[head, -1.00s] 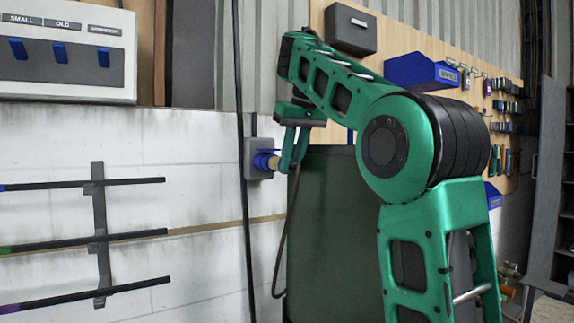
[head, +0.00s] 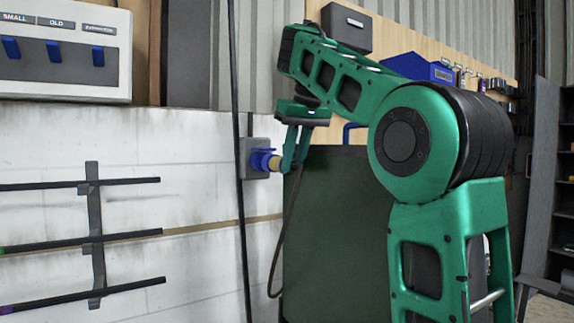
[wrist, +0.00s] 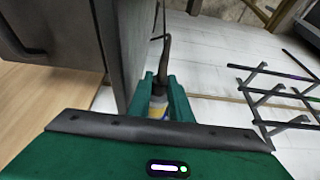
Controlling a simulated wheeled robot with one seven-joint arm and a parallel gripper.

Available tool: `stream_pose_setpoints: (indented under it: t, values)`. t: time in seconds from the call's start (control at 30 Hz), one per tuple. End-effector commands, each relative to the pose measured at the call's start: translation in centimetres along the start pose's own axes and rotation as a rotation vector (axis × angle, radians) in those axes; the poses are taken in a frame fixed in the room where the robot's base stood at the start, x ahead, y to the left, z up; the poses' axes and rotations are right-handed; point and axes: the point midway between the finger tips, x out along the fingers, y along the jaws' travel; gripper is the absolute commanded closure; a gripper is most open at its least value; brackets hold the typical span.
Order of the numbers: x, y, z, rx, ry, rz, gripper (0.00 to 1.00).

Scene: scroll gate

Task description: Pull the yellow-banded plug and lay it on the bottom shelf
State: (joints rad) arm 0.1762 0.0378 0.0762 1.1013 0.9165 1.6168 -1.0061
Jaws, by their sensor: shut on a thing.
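The plug (head: 273,162) has a yellow band and a blue part. In the head view it sits at the blue-lidded socket (head: 251,170) on a grey wall box. My gripper (head: 286,163) is shut on the plug from the right, and one finger hides part of it. In the wrist view the plug (wrist: 158,108) shows yellow and blue between the two green fingers of my gripper (wrist: 162,92). A dark cable (head: 284,235) hangs in a loop below the plug. A dark shelf unit (head: 565,135) is partly in view at the right edge; I cannot tell its bottom shelf.
A dark green cabinet (head: 335,230) stands right beside the socket, under my arm. A wall rack (head: 92,205) holding long dark bars is at the left. A switch panel (head: 70,75) is above it. A pegboard with blue bins (head: 432,72) is behind my arm.

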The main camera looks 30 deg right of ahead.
Motion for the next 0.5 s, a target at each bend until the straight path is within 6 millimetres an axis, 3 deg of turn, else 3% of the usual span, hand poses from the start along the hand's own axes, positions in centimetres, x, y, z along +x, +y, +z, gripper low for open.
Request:
stream_pose_setpoints:
  t: [0.5]
  values:
    - [-0.6, 0.0, 1.4, 0.0, 0.001, 0.001, 1.0]
